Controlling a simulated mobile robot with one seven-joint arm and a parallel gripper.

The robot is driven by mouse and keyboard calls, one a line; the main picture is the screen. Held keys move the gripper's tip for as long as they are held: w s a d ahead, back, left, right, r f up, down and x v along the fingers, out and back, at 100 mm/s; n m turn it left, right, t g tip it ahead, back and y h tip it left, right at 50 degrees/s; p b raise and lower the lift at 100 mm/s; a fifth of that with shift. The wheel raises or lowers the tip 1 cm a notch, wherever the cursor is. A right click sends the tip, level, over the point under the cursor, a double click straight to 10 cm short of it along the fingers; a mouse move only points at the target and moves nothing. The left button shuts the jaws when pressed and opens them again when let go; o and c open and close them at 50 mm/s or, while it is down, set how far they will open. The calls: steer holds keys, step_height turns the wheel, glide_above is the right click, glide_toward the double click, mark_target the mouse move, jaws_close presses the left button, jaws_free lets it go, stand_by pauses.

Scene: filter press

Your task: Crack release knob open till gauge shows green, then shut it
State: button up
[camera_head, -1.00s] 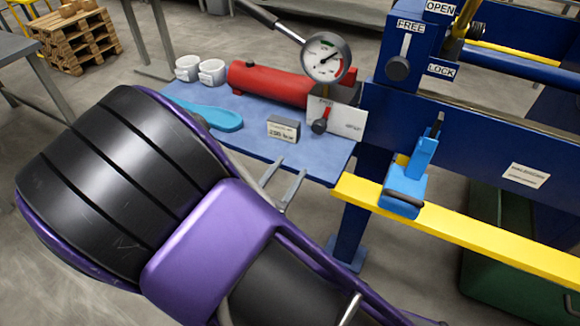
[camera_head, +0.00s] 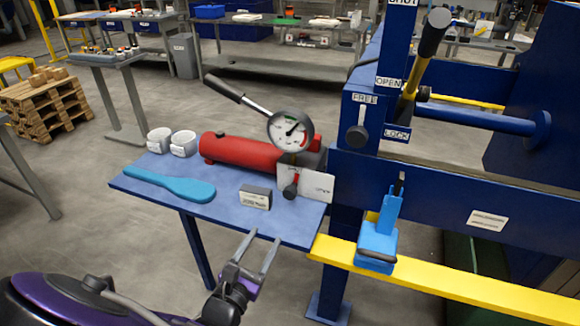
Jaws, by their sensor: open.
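The release knob (camera_head: 291,189), dark with a red part above it, sits on a pale labelled plate at the right end of the red pump cylinder (camera_head: 243,150). The round pressure gauge (camera_head: 290,130) stands above the cylinder; its needle points up and to the right, and its exact zone is too small to read surely. My gripper (camera_head: 259,250) has two thin fingers spread apart and empty, at the front edge of the blue table, below and left of the knob and clear of it.
The blue table (camera_head: 150,183) holds a turquoise paddle (camera_head: 170,184), two white cups (camera_head: 183,143) and a small grey labelled block (camera_head: 255,197). At right stand the blue press frame (camera_head: 430,185), a FREE/LOCK lever (camera_head: 357,133), a yellow rail (camera_head: 450,283) and a light-blue clamp (camera_head: 378,240).

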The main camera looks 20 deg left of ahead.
mark_target(289, 194)
steer(key=w, duration=0.5)
steer(key=w+d, duration=0.1)
steer(key=w, duration=0.5)
steer(key=w+b, duration=0.1)
steer(key=w, duration=0.5)
steer(key=shift+w+d, duration=0.2)
steer(key=shift+w, duration=0.05)
jaws_close()
steer(key=shift+r, duration=0.15)
